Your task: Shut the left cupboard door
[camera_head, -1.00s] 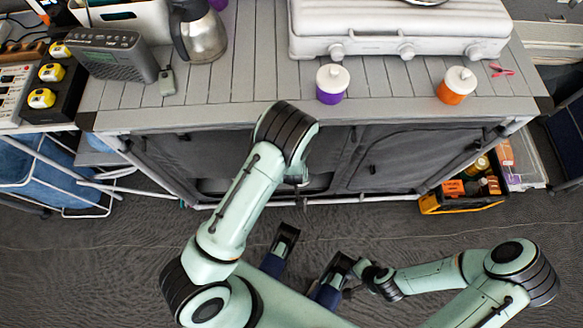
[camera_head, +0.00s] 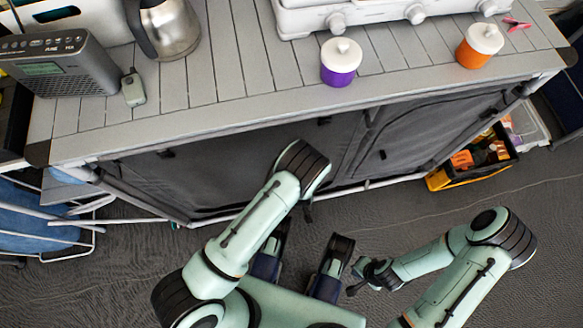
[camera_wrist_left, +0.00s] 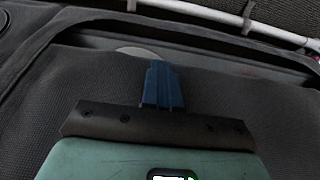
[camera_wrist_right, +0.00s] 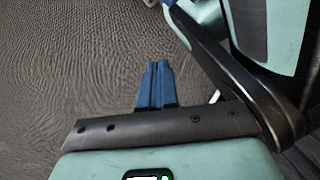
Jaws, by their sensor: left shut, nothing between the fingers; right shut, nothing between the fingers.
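The left cupboard door is a dark grey fabric panel (camera_head: 215,172) under the left part of the counter in the head view. In the left wrist view dark fabric (camera_wrist_left: 80,85) fills most of the picture, with a narrow recessed gap beyond its edge. I cannot tell whether the door is flush with its frame. My left gripper (camera_wrist_left: 158,68) is shut and empty, its blue fingers over the fabric; contact is unclear. In the head view my left arm mostly hides it. My right gripper (camera_wrist_right: 157,68) is shut and empty over the floor, away from the cupboard.
The right cupboard door (camera_head: 415,140) has dark fabric too. On the counter (camera_head: 240,70) stand a kettle (camera_head: 172,28), a radio (camera_head: 58,68), a purple jar (camera_head: 340,65) and an orange jar (camera_head: 478,48). A black-yellow crate (camera_head: 470,165) stands on the right. The floor in front is clear.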

